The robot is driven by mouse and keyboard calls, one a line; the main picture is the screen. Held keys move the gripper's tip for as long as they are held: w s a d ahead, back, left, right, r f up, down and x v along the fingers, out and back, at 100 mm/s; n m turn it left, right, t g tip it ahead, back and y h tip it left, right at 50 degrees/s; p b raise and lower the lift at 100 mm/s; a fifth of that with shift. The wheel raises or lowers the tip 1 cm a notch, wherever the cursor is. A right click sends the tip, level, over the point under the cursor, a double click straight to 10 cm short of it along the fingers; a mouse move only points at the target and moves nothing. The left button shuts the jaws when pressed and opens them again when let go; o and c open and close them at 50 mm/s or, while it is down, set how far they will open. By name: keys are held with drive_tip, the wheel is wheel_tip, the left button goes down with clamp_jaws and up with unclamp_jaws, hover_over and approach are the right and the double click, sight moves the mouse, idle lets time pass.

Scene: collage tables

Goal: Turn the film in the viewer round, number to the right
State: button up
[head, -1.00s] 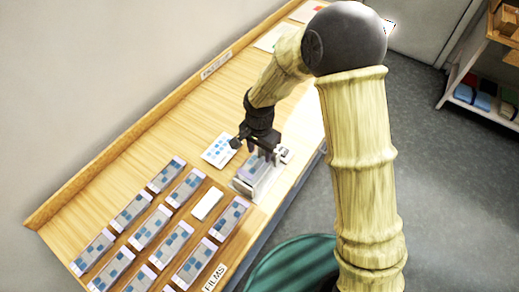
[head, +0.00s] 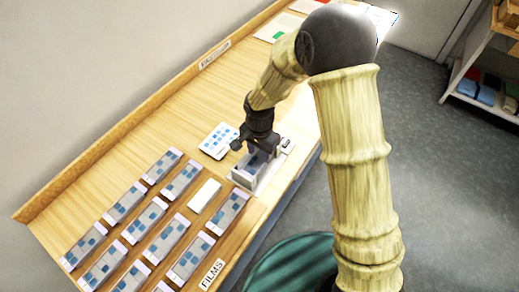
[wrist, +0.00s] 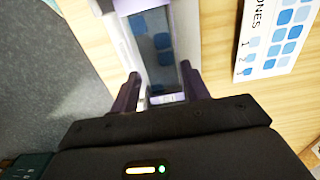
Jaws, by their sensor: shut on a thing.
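The viewer (head: 243,180) is a pale grey box near the table's front edge, just below my gripper (head: 257,156) in the head view. In the wrist view the viewer's pale rim (wrist: 190,25) runs along the film. The film (wrist: 155,45) is a dark grey strip with blue squares and a pale end nearest my gripper. My gripper (wrist: 160,75) is shut on the film, one finger at each long side. The film is at the viewer, but I cannot tell whether it is seated or slightly raised. I cannot read its number.
Several similar films (head: 165,165) lie in rows on the table left of the viewer, with a white block (head: 204,195) among them and a FILMS label (head: 212,274). A card with blue squares (head: 219,140) lies close behind the viewer. Bare wood lies beyond the card.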

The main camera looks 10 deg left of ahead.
drive_tip(key=shift+f, duration=0.45)
drive_tip(key=o, duration=1)
drive_tip(key=shift+r, duration=0.1)
wheel_tip(320, 180, up, 17)
drive_tip(key=shift+r, duration=0.15)
idle(0.5)
